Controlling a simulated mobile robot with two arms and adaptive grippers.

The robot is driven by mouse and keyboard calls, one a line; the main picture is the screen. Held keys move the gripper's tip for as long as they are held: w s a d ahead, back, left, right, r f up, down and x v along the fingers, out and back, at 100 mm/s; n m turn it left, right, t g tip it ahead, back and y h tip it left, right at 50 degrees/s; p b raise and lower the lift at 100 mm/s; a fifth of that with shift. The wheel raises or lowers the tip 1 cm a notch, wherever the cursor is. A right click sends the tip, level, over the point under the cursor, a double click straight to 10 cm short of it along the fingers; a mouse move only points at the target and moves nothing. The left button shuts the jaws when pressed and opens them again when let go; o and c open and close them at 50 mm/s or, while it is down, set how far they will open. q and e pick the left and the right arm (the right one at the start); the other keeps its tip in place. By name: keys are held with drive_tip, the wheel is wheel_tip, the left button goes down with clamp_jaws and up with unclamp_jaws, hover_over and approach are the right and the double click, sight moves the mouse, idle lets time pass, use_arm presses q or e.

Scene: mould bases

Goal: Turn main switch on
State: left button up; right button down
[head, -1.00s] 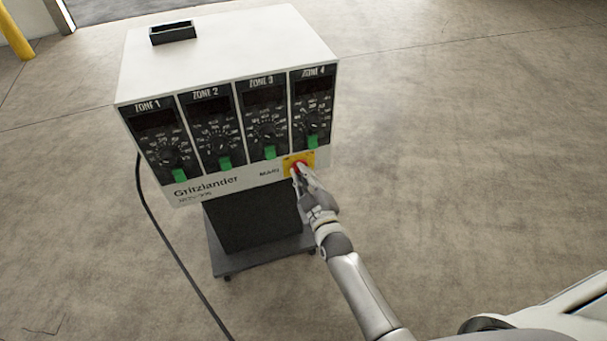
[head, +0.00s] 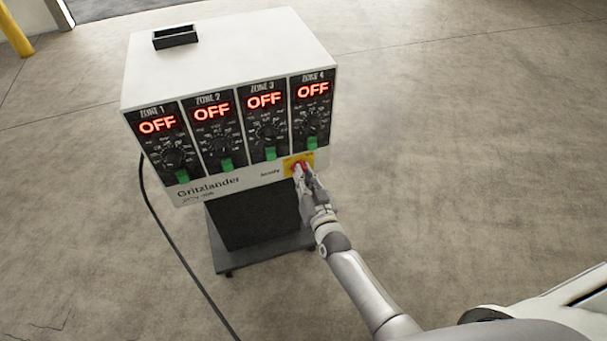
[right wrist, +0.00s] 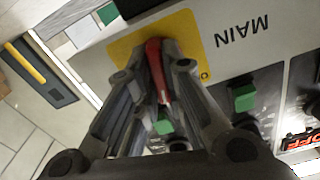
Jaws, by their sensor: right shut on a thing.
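The main switch is a red knob on a yellow plate (head: 307,158) at the lower right of the controller's front panel. My right gripper (head: 302,177) is at the knob and covers part of it. In the right wrist view the fingers are shut on the red knob (right wrist: 157,68), beside the label MAIN. The white Gritzlander controller (head: 240,50) has four zone panels, and each display glows red with OFF. My left gripper is not in view.
Green switches (head: 227,164) sit below the zone dials. The controller stands on a dark wheeled base (head: 222,250). A black cable (head: 180,250) runs down its left side to the floor. A yellow post (head: 18,35) stands at the far left. The floor to the right is open.

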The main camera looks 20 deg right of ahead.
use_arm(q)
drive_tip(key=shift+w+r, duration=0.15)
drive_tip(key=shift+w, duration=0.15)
use_arm(e)
drive_tip(key=shift+f+m, duration=0.1)
drive_tip(key=shift+m, duration=3.1)
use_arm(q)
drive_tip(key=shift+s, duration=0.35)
use_arm(e)
drive_tip(key=c, duration=1.5)
unclamp_jaws()
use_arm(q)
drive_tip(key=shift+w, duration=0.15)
use_arm(e)
drive_tip(key=s, duration=1.2)
drive_tip(key=shift+d, duration=0.2)
